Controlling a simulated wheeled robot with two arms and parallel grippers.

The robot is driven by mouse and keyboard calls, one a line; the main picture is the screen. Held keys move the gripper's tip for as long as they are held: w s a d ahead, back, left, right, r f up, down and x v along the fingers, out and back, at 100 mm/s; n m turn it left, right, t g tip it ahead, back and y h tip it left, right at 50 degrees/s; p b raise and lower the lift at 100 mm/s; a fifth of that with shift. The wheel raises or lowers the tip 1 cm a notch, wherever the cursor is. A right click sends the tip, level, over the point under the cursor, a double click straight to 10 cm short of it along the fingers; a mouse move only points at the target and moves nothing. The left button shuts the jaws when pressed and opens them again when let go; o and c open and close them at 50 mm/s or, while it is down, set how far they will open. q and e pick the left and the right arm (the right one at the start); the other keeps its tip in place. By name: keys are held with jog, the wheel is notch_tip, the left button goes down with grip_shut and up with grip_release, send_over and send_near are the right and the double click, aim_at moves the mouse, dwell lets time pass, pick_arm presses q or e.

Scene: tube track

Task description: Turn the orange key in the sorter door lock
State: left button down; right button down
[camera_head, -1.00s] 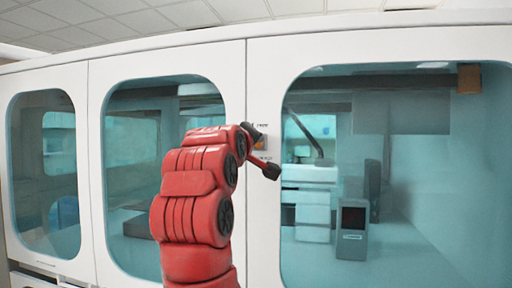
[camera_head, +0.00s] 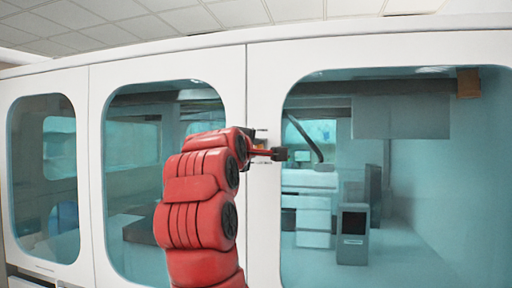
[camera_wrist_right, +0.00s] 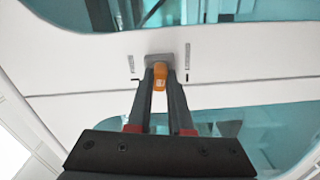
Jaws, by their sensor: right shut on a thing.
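The orange key (camera_wrist_right: 160,76) sits in the grey lock plate (camera_wrist_right: 160,60) on the white sorter door, at the top centre of the right wrist view. My right gripper (camera_wrist_right: 160,82) is shut on the key, one dark finger on each side of it. In the head view my right gripper (camera_head: 265,150) is at the white door post between two windows, and it hides the key and most of the lock there. How far the key is turned cannot be told. My left gripper is not in view.
The white sorter front (camera_head: 262,230) spans the view, with large rounded windows. Behind the right window stands a grey device with a dark screen (camera_head: 354,222). My red right arm covers part of the middle window. The space before the right window is free.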

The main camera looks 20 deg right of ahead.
jog(key=shift+n, duration=0.7)
jog(key=c, duration=0.7)
grip_release()
jog(key=shift+c, duration=0.2)
